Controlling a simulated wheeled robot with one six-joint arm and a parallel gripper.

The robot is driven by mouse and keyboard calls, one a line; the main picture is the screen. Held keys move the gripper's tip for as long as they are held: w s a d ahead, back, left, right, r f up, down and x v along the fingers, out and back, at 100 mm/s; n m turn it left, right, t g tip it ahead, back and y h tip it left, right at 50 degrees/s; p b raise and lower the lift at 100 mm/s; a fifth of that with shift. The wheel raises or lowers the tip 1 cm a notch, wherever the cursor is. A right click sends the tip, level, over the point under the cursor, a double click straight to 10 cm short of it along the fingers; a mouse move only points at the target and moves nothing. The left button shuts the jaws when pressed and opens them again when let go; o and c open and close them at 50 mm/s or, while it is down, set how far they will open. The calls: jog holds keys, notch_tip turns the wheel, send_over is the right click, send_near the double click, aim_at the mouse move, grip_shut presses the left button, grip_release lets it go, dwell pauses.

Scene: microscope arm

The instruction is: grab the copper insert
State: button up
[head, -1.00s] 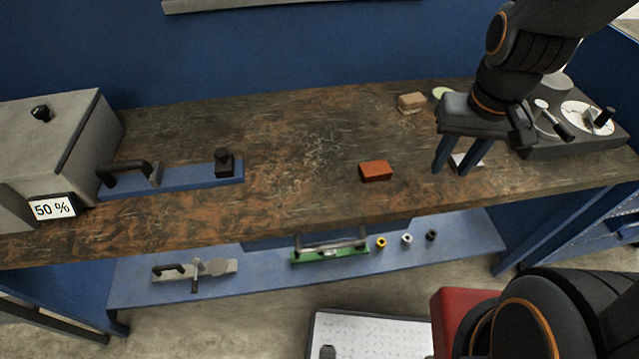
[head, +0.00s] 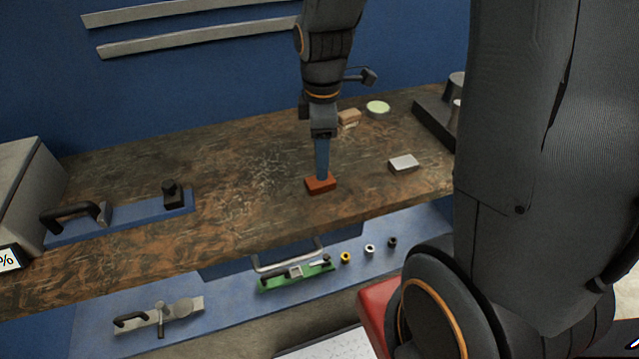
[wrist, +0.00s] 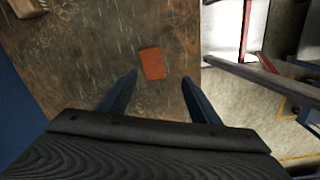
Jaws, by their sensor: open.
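The copper insert (head: 319,184) is a small reddish-orange block lying flat on the worn brown bench top. In the wrist view the copper insert (wrist: 152,63) lies ahead of the fingertips, roughly between their lines, with bare bench around it. My gripper (head: 322,174) points down over the block in the head view, with one blue finger hiding part of it. In the wrist view my gripper (wrist: 158,76) has its two blue fingers spread apart with nothing between them. I cannot tell the exact height of the fingertips above the block.
A pale grey block (head: 403,163) lies to the right, and a tan block (head: 349,118) and a light green disc (head: 378,107) lie behind. A blue plate with a black handle (head: 120,215) is at left. A lower shelf holds a green fixture (head: 295,273).

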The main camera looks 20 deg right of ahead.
aim_at(320, 184)
jog(key=w+n, duration=0.1)
jog(key=n, duration=0.2)
jog(key=shift+w+f+n, duration=0.35)
jog(key=shift+f+n, duration=0.05)
jog(key=shift+f, duration=0.2)
jog(key=shift+d+f+p, duration=0.15)
jog(key=shift+f+p, duration=0.45)
jog(key=shift+f, duration=1.25)
jog(key=shift+d+f+p, duration=0.1)
jog(key=shift+f+p, duration=0.45)
jog(key=shift+f, duration=1.3)
jog(key=c, duration=1.4)
grip_shut()
jog(key=shift+w+r, duration=0.1)
jog(key=shift+r, duration=0.05)
